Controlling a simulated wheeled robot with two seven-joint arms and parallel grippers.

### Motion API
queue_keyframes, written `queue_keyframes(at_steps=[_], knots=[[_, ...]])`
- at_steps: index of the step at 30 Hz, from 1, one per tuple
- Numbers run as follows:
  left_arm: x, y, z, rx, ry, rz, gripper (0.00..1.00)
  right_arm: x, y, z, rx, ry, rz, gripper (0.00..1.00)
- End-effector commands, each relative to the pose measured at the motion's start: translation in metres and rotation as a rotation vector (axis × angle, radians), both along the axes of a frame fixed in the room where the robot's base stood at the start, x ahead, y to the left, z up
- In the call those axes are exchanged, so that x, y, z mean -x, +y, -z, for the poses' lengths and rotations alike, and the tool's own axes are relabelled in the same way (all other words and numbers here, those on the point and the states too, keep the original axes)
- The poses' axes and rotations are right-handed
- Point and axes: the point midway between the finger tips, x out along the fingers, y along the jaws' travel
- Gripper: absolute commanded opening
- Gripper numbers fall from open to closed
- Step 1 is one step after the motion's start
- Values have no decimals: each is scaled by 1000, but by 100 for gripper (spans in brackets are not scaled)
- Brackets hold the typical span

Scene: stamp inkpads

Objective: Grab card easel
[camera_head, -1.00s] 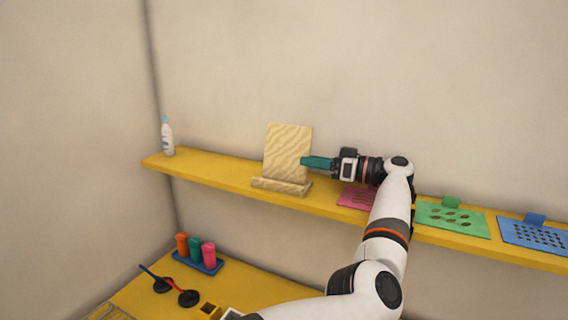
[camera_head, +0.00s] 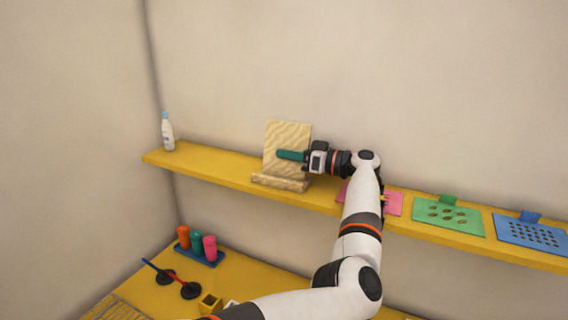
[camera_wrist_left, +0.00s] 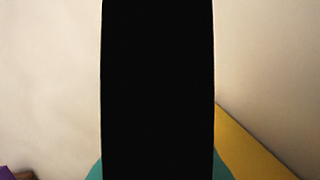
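The card easel (camera_head: 288,135) is a pale, wavy-grained panel on a low base, upright on the left part of the yellow shelf. My left gripper (camera_head: 291,155) reaches in from its right, with one teal finger across the panel's front. The other finger does not show there and may be behind the panel. In the left wrist view, teal finger parts show well apart on both sides of a large black shape that hides the middle, so the gripper looks open. I cannot tell whether it touches the easel. My right gripper is not in view.
The yellow shelf (camera_head: 215,174) also bears a white bottle (camera_head: 167,133) at its left end. Pink (camera_head: 393,204), green (camera_head: 449,216) and blue (camera_head: 532,233) cards lie to the right. Below, a yellow table holds a rack of colored cylinders (camera_head: 197,244) and black round-based tools (camera_head: 190,290).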

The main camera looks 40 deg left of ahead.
Motion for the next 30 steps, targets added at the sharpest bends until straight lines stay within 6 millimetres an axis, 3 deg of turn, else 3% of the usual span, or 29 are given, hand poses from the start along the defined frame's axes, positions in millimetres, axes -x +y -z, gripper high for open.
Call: queue_keyframes(at_steps=[14,24,27,30], knots=[[0,0,-7,-1,-4,0,0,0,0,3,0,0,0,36],[0,0,-71,-2,-6,1,0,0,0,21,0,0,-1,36],[0,0,-86,-1,-3,0,0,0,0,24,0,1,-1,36],[3,6,-89,-1,-1,-7,0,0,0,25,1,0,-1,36]])
